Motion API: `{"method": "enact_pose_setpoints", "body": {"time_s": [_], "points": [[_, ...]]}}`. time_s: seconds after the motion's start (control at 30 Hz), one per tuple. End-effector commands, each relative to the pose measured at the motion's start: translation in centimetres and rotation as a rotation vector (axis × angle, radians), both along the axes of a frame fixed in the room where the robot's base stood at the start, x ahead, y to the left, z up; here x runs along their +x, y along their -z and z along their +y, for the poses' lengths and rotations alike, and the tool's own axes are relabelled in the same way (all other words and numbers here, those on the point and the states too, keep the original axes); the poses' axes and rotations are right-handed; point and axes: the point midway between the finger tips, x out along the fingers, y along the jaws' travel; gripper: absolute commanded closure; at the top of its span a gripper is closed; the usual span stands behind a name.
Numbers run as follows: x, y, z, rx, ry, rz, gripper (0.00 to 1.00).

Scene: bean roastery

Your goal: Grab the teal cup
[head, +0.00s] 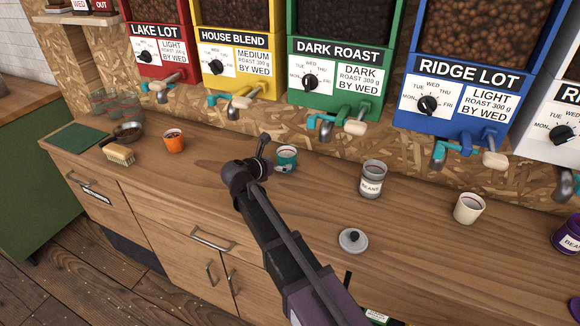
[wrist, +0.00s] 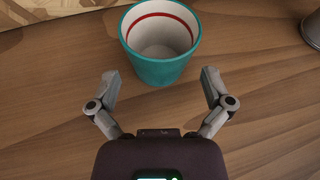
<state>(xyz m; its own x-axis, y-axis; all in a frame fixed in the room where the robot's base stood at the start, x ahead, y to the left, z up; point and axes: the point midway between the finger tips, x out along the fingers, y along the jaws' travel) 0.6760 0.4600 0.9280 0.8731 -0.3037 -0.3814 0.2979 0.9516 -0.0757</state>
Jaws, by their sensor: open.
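The teal cup (head: 288,155) stands upright on the wooden counter, below the green dark roast dispenser, partly hidden behind my gripper in the head view. In the wrist view the teal cup (wrist: 160,70) is at the top middle, with a white inside and a red ring below the rim. It looks empty. My gripper (wrist: 160,80) is open, with one finger on each side of the cup's near part. The fingertips appear apart from the cup. In the head view my gripper (head: 277,154) is at the cup's left side.
An orange cup (head: 174,141), a brush (head: 119,155) and a metal scoop (head: 127,132) are to the left. A beans canister (head: 373,180), its loose lid (head: 353,240) and a cream cup (head: 468,208) are to the right. Dispenser spouts overhang the counter's back.

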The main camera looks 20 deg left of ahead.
Motion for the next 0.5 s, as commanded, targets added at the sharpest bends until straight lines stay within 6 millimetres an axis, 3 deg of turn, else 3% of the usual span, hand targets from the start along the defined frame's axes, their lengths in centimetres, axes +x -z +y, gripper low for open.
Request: {"method": "enact_pose_setpoints", "body": {"time_s": [0.3, 0.5], "points": [[3.2, 1.5, -1.0, -0.001, 0.001, 0.0, 0.0], [3.9, 1.7, -1.3, 0.0, -0.001, 0.0, 0.0]]}}
